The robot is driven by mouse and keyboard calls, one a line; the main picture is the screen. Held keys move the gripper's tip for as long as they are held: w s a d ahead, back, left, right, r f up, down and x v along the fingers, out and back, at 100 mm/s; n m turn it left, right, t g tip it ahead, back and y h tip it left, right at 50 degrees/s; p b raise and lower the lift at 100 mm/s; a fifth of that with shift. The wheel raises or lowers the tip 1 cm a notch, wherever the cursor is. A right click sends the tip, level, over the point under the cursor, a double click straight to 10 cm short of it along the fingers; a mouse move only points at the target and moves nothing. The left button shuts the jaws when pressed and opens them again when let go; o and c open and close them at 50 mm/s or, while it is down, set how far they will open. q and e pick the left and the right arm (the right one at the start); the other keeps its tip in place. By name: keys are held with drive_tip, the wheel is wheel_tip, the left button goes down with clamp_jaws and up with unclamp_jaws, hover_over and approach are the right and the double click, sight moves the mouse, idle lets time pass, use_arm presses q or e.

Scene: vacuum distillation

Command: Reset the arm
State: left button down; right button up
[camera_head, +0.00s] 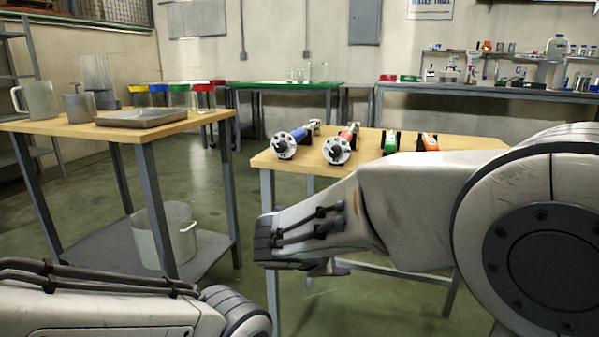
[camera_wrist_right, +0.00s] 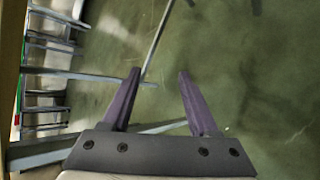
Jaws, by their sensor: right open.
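My right arm reaches in from the right of the head view, its wrist bent in front of the small wooden table (camera_head: 460,143). My right gripper (camera_wrist_right: 160,76) is open in the right wrist view, its two purple-grey fingers apart with nothing between them. Beyond the fingers are green floor and metal table legs. In the head view, the right gripper is mostly hidden behind the wrist; only a dark part shows below it. My left arm lies along the lower left of the head view, and its gripper is not visible.
Blue (camera_head: 286,145), red (camera_head: 338,149), green (camera_head: 390,143) and orange (camera_head: 428,142) tools lie on the small table. A left wooden table (camera_head: 60,127) holds a metal tray (camera_head: 141,118), jugs and colored-lid jars. A large pot (camera_head: 165,235) sits on its lower shelf. Floor separates the tables.

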drive_tip(key=s+d+f+m+g+y, duration=0.6)
drive_tip(key=s+d+f+m, duration=0.5)
drive_tip(key=s+f+m, duration=0.4)
drive_tip(key=s+a+r+n+g+y+p, duration=0.1)
drive_tip(key=s+a+r+n+p, duration=0.2)
drive_tip(key=s+a+r+p, duration=0.55)
drive_tip(key=s+a+r+n+g+p, duration=0.25)
drive_tip(key=s+a+r+p, duration=0.25)
drive_tip(key=r, duration=0.6)
wheel_tip(320, 180, up, 37)
drive_tip(key=p, duration=3.7)
drive_tip(key=shift+w+t, duration=0.25)
drive_tip(key=shift+t, duration=0.2)
drive_tip(key=shift+a+f, duration=0.1)
drive_tip(key=shift+f, duration=0.05)
drive_tip(key=shift+c, duration=0.6)
drive_tip(key=shift+a, duration=0.1)
drive_tip(key=shift+c, duration=0.2)
